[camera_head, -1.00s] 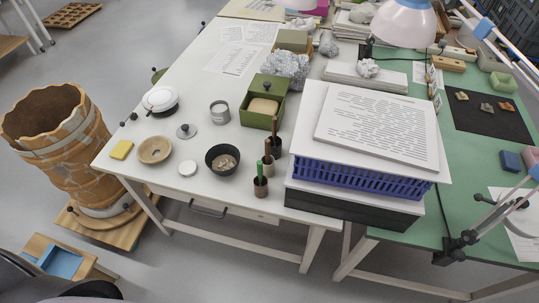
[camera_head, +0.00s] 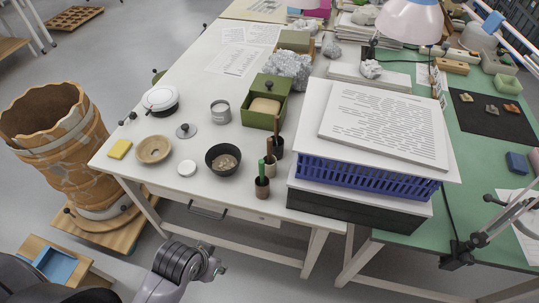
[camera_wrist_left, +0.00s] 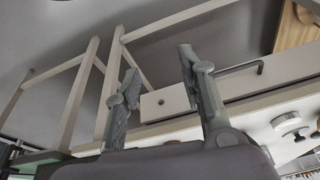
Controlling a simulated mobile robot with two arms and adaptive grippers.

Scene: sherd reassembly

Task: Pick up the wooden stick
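A brown wooden stick (camera_head: 275,128) stands upright in a dark cup (camera_head: 276,148) near the front right edge of the white table (camera_head: 180,205). A shorter brown stick (camera_head: 269,148) stands in a brown cup (camera_head: 269,169) in front of it, and a green stick (camera_head: 261,169) in a dark brown cup (camera_head: 262,188) nearest the edge. My left arm shows low at the front in the head view, below the tabletop. My left gripper (camera_wrist_left: 157,65) is open and empty in the left wrist view, facing the table's drawer and legs. My right gripper is not in view.
A black bowl (camera_head: 222,158) and a green box (camera_head: 263,106) stand left of the cups. A blue crate (camera_head: 365,177) with a lettered slab (camera_head: 385,125) stands close on their right. The table's front edge and a drawer handle (camera_head: 207,211) are near my arm.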

